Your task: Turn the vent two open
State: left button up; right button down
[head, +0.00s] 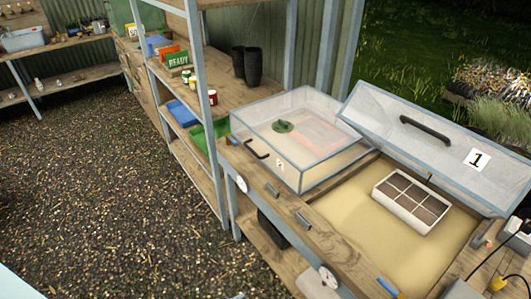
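A clear box-shaped cover (315,150), shut, stands on the wooden bench at the middle. A round dark green disc (282,127) sits on its top and may be the vent; its setting is too small to tell. A small white label (280,165) is on the cover's front, its mark not clearly readable. A dark handle (257,150) is on the same face. Neither of my grippers is in view.
A second clear lid (425,140), labelled 1, is tilted up at the right. A divided white tray (411,201) lies on the sand below it. White dials (242,183) (328,277) are on the bench front. Shelves (205,75) stand behind; gravel floor (95,170) is clear at left.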

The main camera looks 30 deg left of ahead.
aim_at(280, 125)
jog(key=i+j, duration=0.15)
jog(key=j, duration=0.3)
jog(key=i+j+z, duration=0.1)
jog(key=j, duration=0.35)
jog(key=i+j, duration=0.15)
jog(key=j, duration=0.3)
jog(key=i+j, duration=0.1)
jog(key=j, duration=0.35)
jog(key=i+j+z, duration=0.1)
jog(key=j, duration=0.35)
